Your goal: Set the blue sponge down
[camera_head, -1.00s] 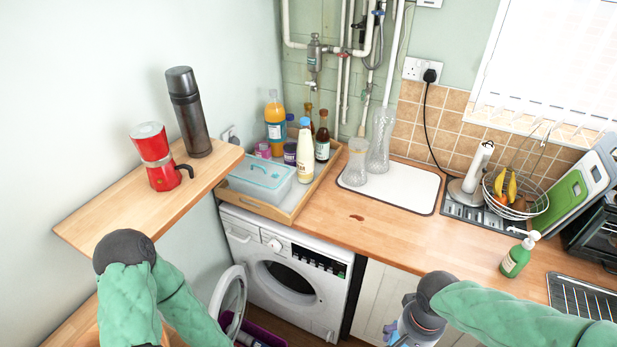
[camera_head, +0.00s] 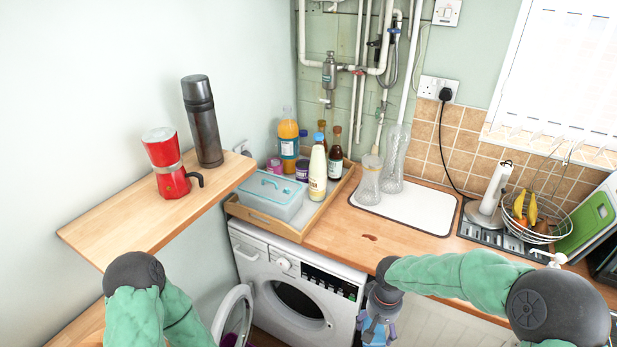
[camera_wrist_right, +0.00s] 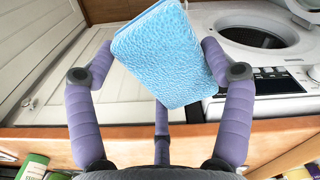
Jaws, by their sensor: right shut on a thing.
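The blue sponge (camera_wrist_right: 165,55) is a light blue textured block. In the right wrist view it is tilted between the purple fingers of my right gripper (camera_wrist_right: 160,62), which is shut on it. In the head view my right gripper (camera_head: 378,328) hangs in front of the worktop's front edge, near the washing machine's right side. The sponge cannot be made out clearly there. My left gripper is out of view; only its green-sleeved arm shows at lower left.
The wooden worktop (camera_head: 335,235) has a bare stretch with a dark stain. A white mat (camera_head: 425,215) holds two glass vessels. A wooden tray (camera_head: 268,225) holds a lidded box and bottles. The washing machine (camera_head: 295,290) stands below with its door open. A shelf (camera_head: 130,225) juts out at left.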

